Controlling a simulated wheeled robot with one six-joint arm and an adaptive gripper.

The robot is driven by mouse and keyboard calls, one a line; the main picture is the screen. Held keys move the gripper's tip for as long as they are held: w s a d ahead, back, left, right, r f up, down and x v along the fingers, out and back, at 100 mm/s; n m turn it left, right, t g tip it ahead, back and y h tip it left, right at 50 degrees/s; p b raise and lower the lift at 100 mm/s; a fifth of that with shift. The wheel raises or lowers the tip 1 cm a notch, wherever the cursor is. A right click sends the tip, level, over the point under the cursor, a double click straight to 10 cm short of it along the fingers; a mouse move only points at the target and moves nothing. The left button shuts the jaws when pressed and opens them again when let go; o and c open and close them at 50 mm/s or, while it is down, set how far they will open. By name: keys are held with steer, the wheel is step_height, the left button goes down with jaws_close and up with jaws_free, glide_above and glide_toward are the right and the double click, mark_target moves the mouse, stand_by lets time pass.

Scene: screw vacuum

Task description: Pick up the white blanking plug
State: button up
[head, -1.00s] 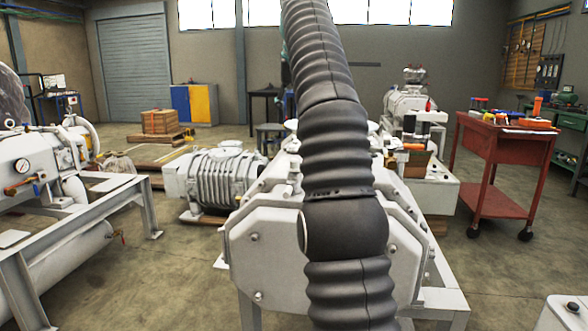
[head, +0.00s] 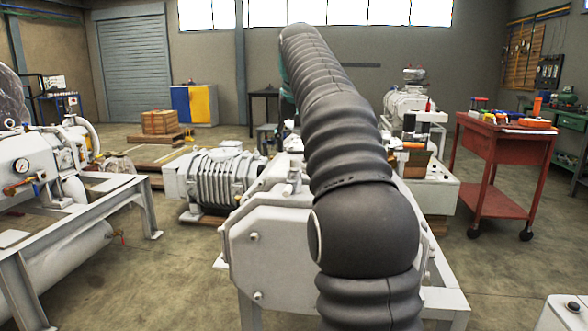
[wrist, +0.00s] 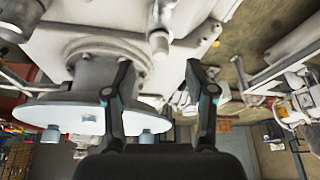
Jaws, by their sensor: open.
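My gripper (wrist: 158,68) is open in the wrist view, its two dark fingers apart with nothing held between them. The wrist picture is turned over, with floor at the top. A pale, short cylindrical piece (wrist: 160,40) shows just beyond the fingertips, on the pale machine body (wrist: 100,25). I cannot tell for sure whether it is the white blanking plug. A round white flange (wrist: 60,113) with bolts lies at the left, partly behind the left finger. In the head view my arm covers the middle of the white machine (head: 262,245), and my gripper is hidden.
A red trolley (head: 495,149) with tools on top stands at the right. A ribbed grey pump (head: 217,178) sits left of the machine. A steel frame (head: 135,200) with a tank stands at the far left. Bare floor lies between them.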

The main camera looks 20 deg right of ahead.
mark_target(294, 158)
steer(key=b+x, duration=0.1)
steer(key=x, duration=0.4)
steer(key=shift+w+f, duration=0.1)
steer(key=shift+f, duration=0.1)
jaws_close()
